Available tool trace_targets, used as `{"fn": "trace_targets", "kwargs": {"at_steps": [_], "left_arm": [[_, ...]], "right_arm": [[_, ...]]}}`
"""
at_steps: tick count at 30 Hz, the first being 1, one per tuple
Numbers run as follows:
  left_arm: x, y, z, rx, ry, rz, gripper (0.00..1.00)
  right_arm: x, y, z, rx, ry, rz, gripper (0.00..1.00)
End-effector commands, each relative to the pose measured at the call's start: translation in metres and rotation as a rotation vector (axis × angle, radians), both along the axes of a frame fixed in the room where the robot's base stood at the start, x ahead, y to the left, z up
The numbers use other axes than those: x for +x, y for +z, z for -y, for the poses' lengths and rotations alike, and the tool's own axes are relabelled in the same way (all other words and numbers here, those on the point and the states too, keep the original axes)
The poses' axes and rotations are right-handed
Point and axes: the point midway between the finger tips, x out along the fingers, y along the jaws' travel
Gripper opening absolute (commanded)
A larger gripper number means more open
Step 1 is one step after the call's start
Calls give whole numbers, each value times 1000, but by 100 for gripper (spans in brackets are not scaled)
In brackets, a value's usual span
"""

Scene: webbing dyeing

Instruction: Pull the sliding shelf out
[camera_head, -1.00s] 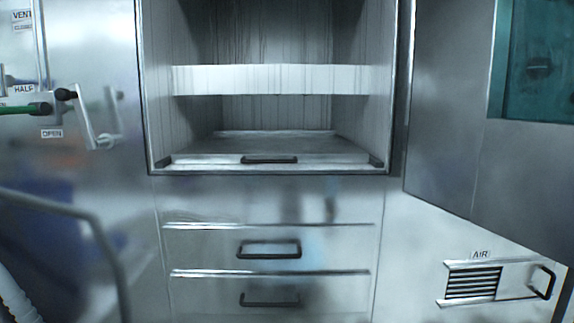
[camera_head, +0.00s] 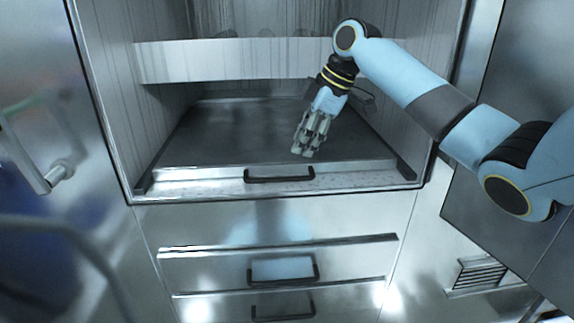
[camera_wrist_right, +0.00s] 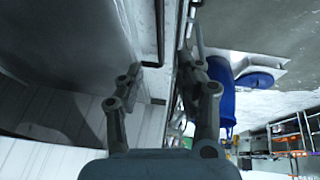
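The sliding shelf (camera_head: 235,125) is a flat grey metal tray low inside the open cabinet, with a pale front edge. A black bar handle (camera_head: 279,176) sits in the middle of that edge. My right gripper (camera_head: 307,152) points down above the shelf's front part, just behind and right of the handle. In the right wrist view its two fingers (camera_wrist_right: 160,66) are spread apart, with nothing visibly clamped between them. A dark bar runs near the fingertips there; I cannot tell for sure that it is the handle. My left gripper is not in view.
A pale crossbar (camera_head: 220,60) spans the cabinet above the shelf. An open door (camera_head: 480,215) stands at the right. Drawers with black handles, including the upper one (camera_head: 283,272), lie below. A curved rail (camera_head: 75,245) is at lower left.

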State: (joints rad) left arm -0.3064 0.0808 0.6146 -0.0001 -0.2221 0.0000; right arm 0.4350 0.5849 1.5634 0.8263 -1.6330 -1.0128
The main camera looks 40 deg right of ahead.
Motion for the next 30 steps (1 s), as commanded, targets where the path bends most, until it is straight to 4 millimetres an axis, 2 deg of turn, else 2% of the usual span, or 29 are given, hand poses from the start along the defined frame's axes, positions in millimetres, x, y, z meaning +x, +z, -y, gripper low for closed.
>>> {"fn": "trace_targets", "kwargs": {"at_steps": [9, 15, 20, 26, 27, 30], "left_arm": [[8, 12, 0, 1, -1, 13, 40], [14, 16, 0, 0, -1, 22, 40], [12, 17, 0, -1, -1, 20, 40], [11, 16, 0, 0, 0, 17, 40], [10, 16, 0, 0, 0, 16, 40], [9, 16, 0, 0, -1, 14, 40]], "right_arm": [[21, -57, -16, 5, -2, -5, 36], [30, -83, -22, 2, -2, -2, 36], [33, -90, -24, 0, -1, -3, 36], [33, -91, -24, -1, -2, -2, 36], [33, -91, -24, 0, -2, -2, 35], [33, -91, -24, 0, -2, -2, 22]]}}
